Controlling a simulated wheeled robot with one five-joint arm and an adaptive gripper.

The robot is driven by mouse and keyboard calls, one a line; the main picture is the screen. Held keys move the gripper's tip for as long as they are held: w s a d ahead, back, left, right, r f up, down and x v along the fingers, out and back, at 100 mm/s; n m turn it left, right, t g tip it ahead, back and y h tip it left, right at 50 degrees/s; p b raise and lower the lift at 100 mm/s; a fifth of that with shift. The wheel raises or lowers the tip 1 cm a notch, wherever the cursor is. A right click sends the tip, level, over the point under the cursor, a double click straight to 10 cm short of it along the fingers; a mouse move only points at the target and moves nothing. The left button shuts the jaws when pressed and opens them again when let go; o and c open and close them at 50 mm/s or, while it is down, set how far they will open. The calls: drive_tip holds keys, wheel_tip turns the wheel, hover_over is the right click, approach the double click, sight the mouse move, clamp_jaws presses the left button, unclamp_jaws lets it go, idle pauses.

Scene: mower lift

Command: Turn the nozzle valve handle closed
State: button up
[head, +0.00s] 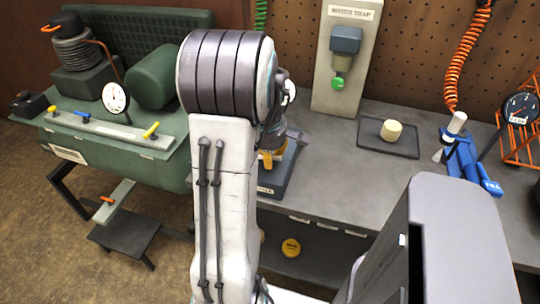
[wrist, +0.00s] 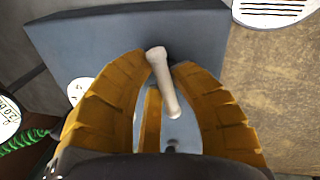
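In the wrist view, a pale, rounded lever (wrist: 163,82), which looks like the valve handle, slants between the two yellow fingers of my gripper (wrist: 164,64). The fingertips are close on both sides of its upper end; I cannot tell whether both press on it. A blue-grey base plate (wrist: 85,40) lies beyond. A narrow yellow piece (wrist: 151,120) stands left of the lever, and I cannot tell what it belongs to. In the head view, my gripper (head: 268,158) is at a blue-grey stand (head: 275,185) on the bench, mostly hidden by my arm.
A green machine with a gauge (head: 115,97) stands left. A panel with a green-knobbed fitting (head: 338,82) is behind the bench. A tray with a cream knob (head: 391,130), a blue tool (head: 467,160) and a second gauge (head: 521,107) are right. Bare bench lies between.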

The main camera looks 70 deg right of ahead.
clamp_jaws()
drive_tip(key=shift+f+b, duration=0.1)
drive_tip(key=shift+b, duration=0.2)
drive_tip(key=shift+m+b, duration=0.3)
drive_tip(key=shift+b, duration=0.05)
drive_tip(key=shift+s+m, duration=0.1)
drive_tip(key=shift+m, duration=0.2)
drive_tip(key=o, duration=0.6)
unclamp_jaws()
drive_tip(key=shift+o, duration=0.2)
drive_tip(key=shift+r, duration=0.25)
wheel_tip(320, 180, up, 12)
drive_tip(key=a, duration=0.2)
drive_tip(key=shift+s+a+f, duration=0.2)
drive_tip(key=shift+f, duration=0.05)
